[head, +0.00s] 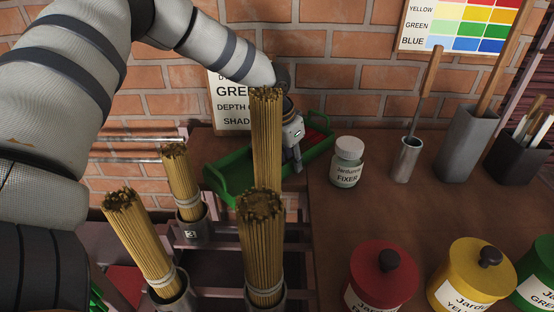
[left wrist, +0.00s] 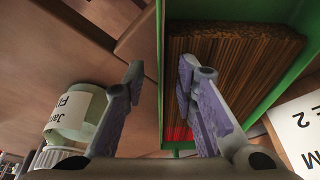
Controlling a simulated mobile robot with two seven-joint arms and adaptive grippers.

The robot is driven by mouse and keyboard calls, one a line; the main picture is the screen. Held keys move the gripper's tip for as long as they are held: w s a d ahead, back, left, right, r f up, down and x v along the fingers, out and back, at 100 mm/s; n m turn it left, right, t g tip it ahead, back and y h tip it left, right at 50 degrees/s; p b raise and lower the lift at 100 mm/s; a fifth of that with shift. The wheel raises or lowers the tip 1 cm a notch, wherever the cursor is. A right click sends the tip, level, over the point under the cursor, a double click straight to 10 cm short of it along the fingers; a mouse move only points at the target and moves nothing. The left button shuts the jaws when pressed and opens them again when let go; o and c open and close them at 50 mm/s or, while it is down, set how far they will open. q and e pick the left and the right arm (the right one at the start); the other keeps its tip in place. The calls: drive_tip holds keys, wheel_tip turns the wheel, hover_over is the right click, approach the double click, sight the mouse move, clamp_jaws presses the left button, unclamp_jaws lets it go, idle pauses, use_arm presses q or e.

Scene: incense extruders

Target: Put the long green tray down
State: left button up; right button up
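The long green tray (head: 236,174) lies at the back left of the brown table, partly hidden behind upright incense bundles. In the left wrist view its green side wall (left wrist: 161,60) runs between my fingers. My left gripper (head: 296,150) is over the tray's right part. Its fingers (left wrist: 160,78) are apart, one on each side of the wall, with visible gaps to it. Brown sticks (left wrist: 235,60) show within the tray's outline, and a small red patch (left wrist: 180,134) shows near the wall. My right gripper is not in view.
Bundles of incense (head: 262,245) stand in numbered holders at the front left. A white-capped fixer jar (head: 347,165) stands close to the tray's right end. Red (head: 383,278) and yellow (head: 470,275) lidded jars stand at the front right. The table's middle is clear.

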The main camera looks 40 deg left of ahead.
use_arm(q)
drive_tip(key=shift+f, duration=0.3)
drive_tip(key=shift+r, duration=0.15)
drive_tip(key=shift+c, duration=0.2)
drive_tip(key=shift+w, duration=0.1)
clamp_jaws()
